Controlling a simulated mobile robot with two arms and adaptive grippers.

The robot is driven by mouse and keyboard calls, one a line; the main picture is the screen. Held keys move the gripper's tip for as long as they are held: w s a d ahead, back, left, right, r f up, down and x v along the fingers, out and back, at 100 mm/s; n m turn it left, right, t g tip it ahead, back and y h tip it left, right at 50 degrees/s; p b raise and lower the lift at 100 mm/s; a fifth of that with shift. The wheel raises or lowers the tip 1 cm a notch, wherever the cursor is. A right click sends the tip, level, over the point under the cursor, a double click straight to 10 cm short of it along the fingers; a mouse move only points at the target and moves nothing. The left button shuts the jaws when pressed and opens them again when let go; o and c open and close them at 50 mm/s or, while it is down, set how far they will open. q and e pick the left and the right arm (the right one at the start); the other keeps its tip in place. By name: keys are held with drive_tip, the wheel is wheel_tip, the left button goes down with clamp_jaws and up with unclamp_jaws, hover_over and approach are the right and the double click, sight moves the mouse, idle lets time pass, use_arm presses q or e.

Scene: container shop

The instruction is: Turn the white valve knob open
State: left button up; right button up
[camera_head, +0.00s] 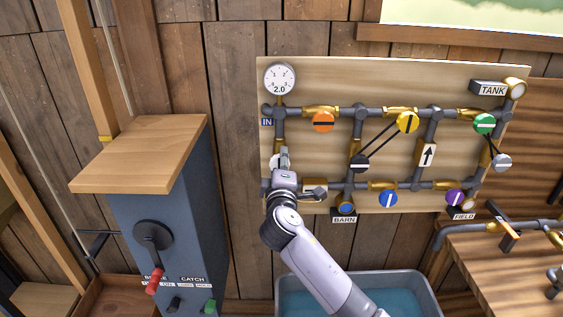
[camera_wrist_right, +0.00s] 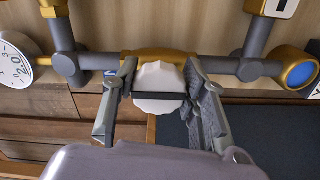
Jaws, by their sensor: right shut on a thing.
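The white valve knob (camera_head: 273,161) sits at the left side of the pipe board, mostly hidden behind my right gripper (camera_head: 284,158). In the right wrist view the white knob (camera_wrist_right: 160,78) is a round, scalloped disc with a dark bar across it. The bar lies level there, roughly along the pipe and the brass valve body (camera_wrist_right: 158,54) behind it. The fingers of my right gripper (camera_wrist_right: 158,75) stand on either side of the knob and are shut on it. My left gripper is not in view.
The pipe board (camera_head: 390,82) carries a gauge (camera_head: 279,79) above the white knob and orange (camera_head: 323,122), yellow (camera_head: 408,122), green (camera_head: 484,124) and blue (camera_head: 388,199) knobs. A lever cabinet (camera_head: 165,215) stands left. A water trough (camera_head: 420,285) lies below.

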idle(0.4)
drive_tip(key=o, duration=1.2)
drive_tip(key=shift+s, duration=0.1)
drive_tip(key=s, duration=1.1)
drive_tip(key=shift+s, duration=0.4)
